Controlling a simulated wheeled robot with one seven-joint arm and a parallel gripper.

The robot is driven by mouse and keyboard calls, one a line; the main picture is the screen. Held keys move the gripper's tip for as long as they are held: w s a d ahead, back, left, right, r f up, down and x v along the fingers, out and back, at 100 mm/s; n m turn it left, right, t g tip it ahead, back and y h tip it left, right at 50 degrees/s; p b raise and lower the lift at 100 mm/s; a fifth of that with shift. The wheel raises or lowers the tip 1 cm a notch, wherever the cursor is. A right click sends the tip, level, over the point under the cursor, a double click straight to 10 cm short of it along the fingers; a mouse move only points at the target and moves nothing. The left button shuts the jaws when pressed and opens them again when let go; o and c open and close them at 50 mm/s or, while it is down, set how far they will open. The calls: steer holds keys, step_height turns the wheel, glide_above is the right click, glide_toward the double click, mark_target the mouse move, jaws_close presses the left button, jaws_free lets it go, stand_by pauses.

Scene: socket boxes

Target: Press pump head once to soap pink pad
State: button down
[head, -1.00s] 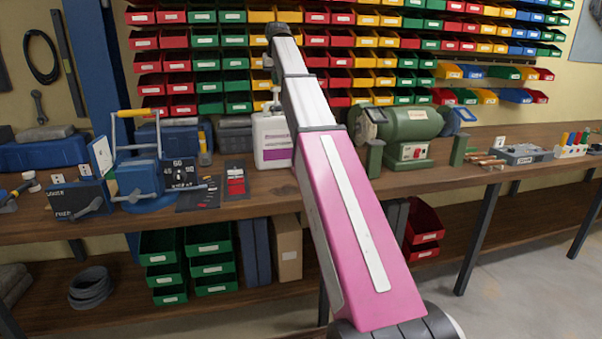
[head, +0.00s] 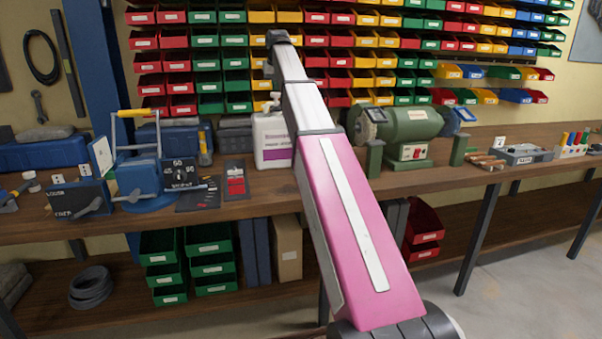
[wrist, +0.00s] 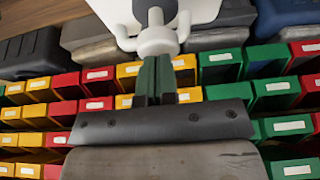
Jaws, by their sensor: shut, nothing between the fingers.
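The soap bottle (head: 272,152) is white with a purple band on its label and stands upright on the workbench, partly behind my arm. Its white pump head (head: 272,99) is on top. The pump head also shows large in the wrist view (wrist: 157,42), with the white bottle behind it at the top edge. My gripper (wrist: 156,60) is shut and empty, its dark fingers ending at the pump head. I cannot tell from these views how firmly they touch. In the head view my gripper is small, above the bottle. I cannot make out a pink pad.
A green bench grinder (head: 408,128) stands right of the bottle. A card with red pieces (head: 236,182) and a blue device with a yellow handle (head: 138,165) are on the left of the wooden bench (head: 330,200). Rows of coloured bins cover the wall behind.

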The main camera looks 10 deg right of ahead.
steer(key=shift+r, duration=1.9)
step_height(320, 180, up, 6)
stand_by(0.3)
